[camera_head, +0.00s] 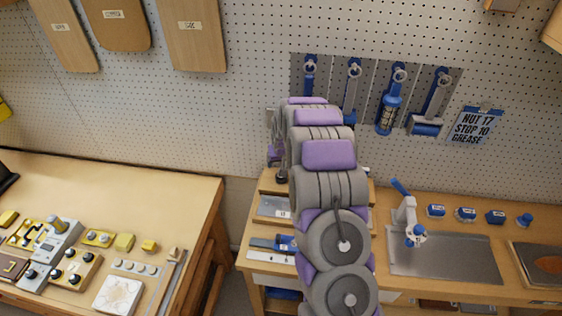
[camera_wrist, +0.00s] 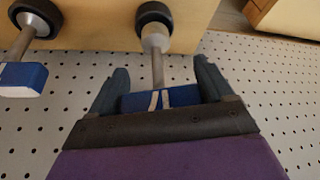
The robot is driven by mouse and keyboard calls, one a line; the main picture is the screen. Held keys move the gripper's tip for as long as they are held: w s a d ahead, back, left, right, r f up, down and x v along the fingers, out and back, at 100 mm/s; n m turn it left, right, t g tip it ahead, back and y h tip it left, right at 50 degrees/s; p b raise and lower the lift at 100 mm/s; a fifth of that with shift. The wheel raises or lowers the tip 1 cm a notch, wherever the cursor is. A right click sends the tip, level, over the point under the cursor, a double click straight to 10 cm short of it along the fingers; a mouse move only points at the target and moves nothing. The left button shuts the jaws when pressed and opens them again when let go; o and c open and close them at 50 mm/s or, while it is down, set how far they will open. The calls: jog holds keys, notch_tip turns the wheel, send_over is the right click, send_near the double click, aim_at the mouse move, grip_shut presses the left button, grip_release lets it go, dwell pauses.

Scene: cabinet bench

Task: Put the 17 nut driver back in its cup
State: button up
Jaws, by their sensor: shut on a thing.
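In the wrist view my gripper (camera_wrist: 161,72) is shut on the blue handle of a nut driver (camera_wrist: 150,98). White marks show on the handle, but I cannot read them surely as 17. Its metal shaft points away from the jaws, and its wider socket end overlaps a black round cup (camera_wrist: 154,13) on a wooden board. I cannot tell whether the tip is inside the cup or just in front. In the head view my arm hides most of the gripper and the held driver.
A second blue-handled driver (camera_wrist: 23,79) stands to the left in the wrist view, its end at another black cup (camera_wrist: 36,14).

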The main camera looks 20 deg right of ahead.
jog(key=shift+f, duration=1.2)
dwell(0.4)
jog(key=o, duration=1.3)
jog(key=shift+c, duration=0.2)
jog(key=v, duration=1.7)
jog(key=shift+p, duration=0.45)
jog(key=shift+r, duration=0.1)
